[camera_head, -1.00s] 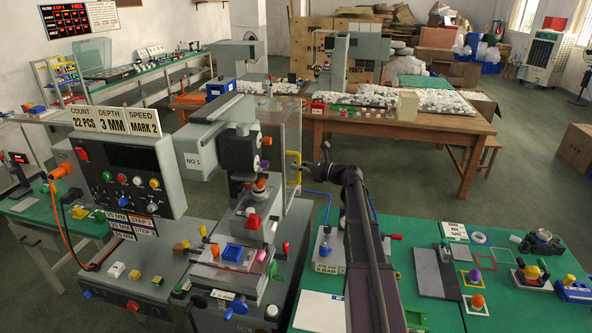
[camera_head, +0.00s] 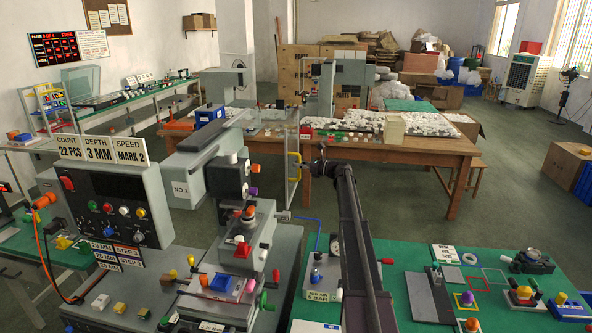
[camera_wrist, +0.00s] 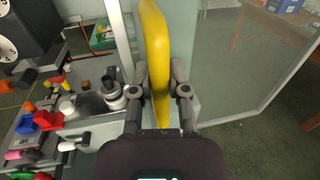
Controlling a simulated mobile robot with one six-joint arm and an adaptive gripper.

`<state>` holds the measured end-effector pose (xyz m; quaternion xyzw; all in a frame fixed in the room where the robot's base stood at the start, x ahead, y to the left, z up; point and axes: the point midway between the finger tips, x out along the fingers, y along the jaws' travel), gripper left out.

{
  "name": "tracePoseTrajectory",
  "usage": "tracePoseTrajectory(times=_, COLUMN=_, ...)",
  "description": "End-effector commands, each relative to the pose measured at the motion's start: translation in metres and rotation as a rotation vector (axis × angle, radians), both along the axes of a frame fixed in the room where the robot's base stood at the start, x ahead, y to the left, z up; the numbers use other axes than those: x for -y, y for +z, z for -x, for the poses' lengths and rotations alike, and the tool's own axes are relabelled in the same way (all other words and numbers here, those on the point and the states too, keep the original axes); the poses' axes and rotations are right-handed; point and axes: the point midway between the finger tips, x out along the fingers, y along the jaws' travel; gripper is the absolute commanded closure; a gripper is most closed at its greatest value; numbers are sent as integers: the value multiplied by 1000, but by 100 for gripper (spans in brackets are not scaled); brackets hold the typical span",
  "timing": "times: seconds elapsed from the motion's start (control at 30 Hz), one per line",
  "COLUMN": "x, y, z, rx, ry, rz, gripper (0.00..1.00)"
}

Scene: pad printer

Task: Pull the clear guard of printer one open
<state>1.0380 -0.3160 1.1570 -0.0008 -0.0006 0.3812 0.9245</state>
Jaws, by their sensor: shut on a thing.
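Printer one (camera_head: 200,172) is the grey machine marked NO 1 at left centre in the head view. Its clear guard (camera_head: 293,140) is a see-through panel in a grey frame, upright along the machine's right side. In the wrist view the pane (camera_wrist: 225,60) spreads to the right of the handle. A yellow handle (camera_head: 293,168) is on the guard. My gripper (camera_head: 306,168) reaches it from the right. In the wrist view the yellow handle (camera_wrist: 155,45) stands between the two fingers of my gripper (camera_wrist: 160,88), which are shut on it.
The printer's knobs and coloured parts (camera_wrist: 45,120) lie left of my gripper in the wrist view. A green bench (camera_head: 405,285) with gauges and small fixtures is at front right. A wooden table (camera_head: 420,150) with white pieces stands behind. Floor (camera_head: 500,195) is open at right.

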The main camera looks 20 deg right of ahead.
Motion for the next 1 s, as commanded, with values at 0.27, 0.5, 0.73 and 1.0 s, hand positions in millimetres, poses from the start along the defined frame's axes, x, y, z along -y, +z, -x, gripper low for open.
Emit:
tracePoseTrajectory(times=0.27, x=1, y=0, z=-1, rx=1, ry=0, rz=-1, gripper=100)
tracePoseTrajectory(times=0.5, x=1, y=0, z=-1, rx=0, ry=0, rz=0, gripper=43)
tracePoseTrajectory(times=0.73, x=1, y=0, z=-1, rx=0, ry=0, rz=0, gripper=43)
tracePoseTrajectory(times=1.0, x=5, y=0, z=3, rx=0, ry=-1, rz=0, gripper=43)
